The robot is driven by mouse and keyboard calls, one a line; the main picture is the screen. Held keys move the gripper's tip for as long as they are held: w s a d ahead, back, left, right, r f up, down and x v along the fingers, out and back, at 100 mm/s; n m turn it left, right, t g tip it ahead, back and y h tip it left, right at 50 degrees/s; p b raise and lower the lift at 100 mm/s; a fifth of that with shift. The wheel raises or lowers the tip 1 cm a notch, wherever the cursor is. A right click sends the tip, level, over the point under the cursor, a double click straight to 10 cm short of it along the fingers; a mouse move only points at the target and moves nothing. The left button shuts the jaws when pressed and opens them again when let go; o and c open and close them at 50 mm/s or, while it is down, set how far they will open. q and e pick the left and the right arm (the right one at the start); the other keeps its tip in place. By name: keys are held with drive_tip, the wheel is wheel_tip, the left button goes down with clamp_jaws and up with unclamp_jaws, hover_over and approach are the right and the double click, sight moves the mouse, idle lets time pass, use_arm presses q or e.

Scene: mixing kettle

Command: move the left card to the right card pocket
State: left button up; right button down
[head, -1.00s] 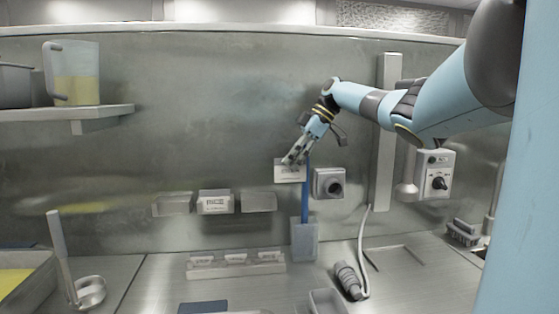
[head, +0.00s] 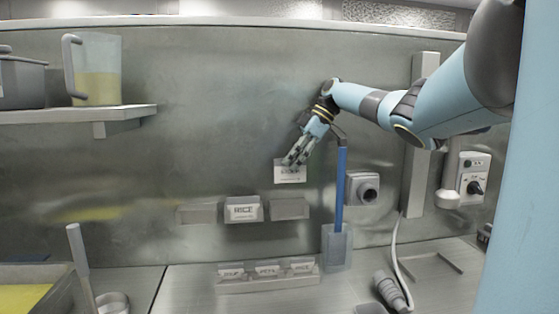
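My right gripper (head: 296,158) is shut on a white card (head: 290,174) with dark lettering too small to read. It holds the card upright in front of the steel back wall, just above the right card pocket (head: 289,209) in the picture. The right pocket looks empty. The middle pocket (head: 243,217) holds a card (head: 242,209) marked RICE. The left pocket (head: 197,214) looks empty. My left gripper is out of view.
A rack (head: 268,286) with several cards stands on the counter below. A blue-handled spatula (head: 341,190) hangs right of the pockets, beside a grey knob box (head: 363,189). A control box (head: 472,180) is farther right. A shelf (head: 120,113) with a jug (head: 97,70) is upper left.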

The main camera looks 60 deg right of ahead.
sight(293, 181)
drive_tip(key=shift+f+b, duration=0.45)
drive_tip(key=shift+f, duration=0.3)
wheel_tip(293, 181, down, 4)
drive_tip(key=shift+r+b, duration=0.15)
drive_tip(key=shift+b, duration=1.1)
drive_tip(key=shift+f, duration=0.4)
drive_tip(key=shift+f, duration=0.15)
